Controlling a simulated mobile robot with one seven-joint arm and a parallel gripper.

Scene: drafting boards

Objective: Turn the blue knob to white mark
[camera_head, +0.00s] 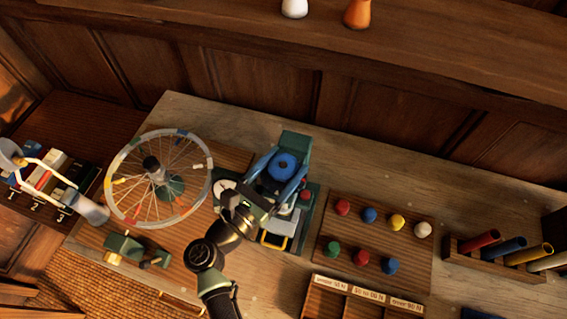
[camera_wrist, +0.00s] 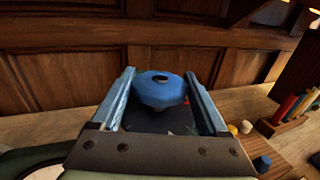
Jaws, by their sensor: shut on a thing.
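The blue knob (camera_head: 287,162) sits on a dark green device (camera_head: 296,141) near the middle of the bench. It also shows in the wrist view (camera_wrist: 160,92), faceted, with a small dark spot on its top. My gripper (camera_head: 281,168) reaches it from the front, with one blue finger on each side. In the wrist view my gripper (camera_wrist: 160,88) is shut on the knob between its two fingers. I cannot make out a white mark by the knob in either view; my gripper and wrist hide part of the device.
A spoked wheel (camera_head: 125,205) stands close left of my arm. A board (camera_head: 408,247) with several coloured knobs lies to the right, and a rack (camera_head: 465,249) of coloured tubes is beyond it. A labelled wooden tray (camera_head: 322,300) is at the front.

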